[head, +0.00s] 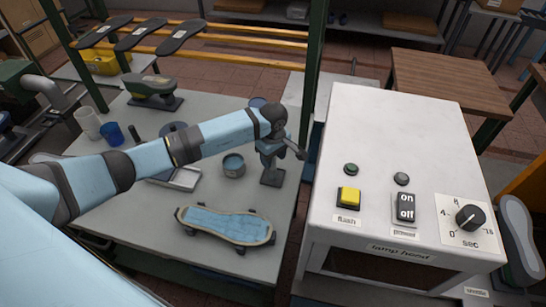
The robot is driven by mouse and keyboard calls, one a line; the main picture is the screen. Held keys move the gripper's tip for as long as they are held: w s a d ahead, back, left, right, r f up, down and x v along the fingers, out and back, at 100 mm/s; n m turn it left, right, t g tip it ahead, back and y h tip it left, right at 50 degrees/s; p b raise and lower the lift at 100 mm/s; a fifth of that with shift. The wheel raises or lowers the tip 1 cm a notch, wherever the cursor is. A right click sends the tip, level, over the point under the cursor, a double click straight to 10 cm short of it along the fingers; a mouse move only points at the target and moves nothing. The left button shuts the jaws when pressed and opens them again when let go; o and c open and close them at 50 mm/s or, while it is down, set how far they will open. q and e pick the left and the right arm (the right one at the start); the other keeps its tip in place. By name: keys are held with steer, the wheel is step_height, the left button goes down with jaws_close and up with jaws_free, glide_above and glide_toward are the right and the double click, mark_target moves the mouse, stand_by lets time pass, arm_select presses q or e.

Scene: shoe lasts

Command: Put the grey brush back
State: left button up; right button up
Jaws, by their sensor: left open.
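My left arm reaches in from the left across the grey table (120,215). My left gripper (287,152) is open above the table's right side, just right of a small grey pot with blue contents (233,165). A dark upright piece with a flat foot (271,177) shows directly below the gripper; I cannot tell whether they touch. I cannot make out the grey brush for certain; my arm hides part of the table. A shallow metal tray (186,181) lies partly behind my forearm. My right gripper is not in view.
A clear cup (87,123), a blue cup (112,134) and a shoe last on a stand (153,91) are at the left. The white lamp machine (395,130) with buttons stands at the right.

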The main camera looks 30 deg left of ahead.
arm_select(q)
step_height(320, 180, up, 11)
steer(key=b, duration=0.2)
steer(key=shift+f+b, duration=0.1)
steer(key=shift+b, duration=0.2)
steer(key=shift+r, duration=0.45)
steer(key=shift+f, duration=0.1)
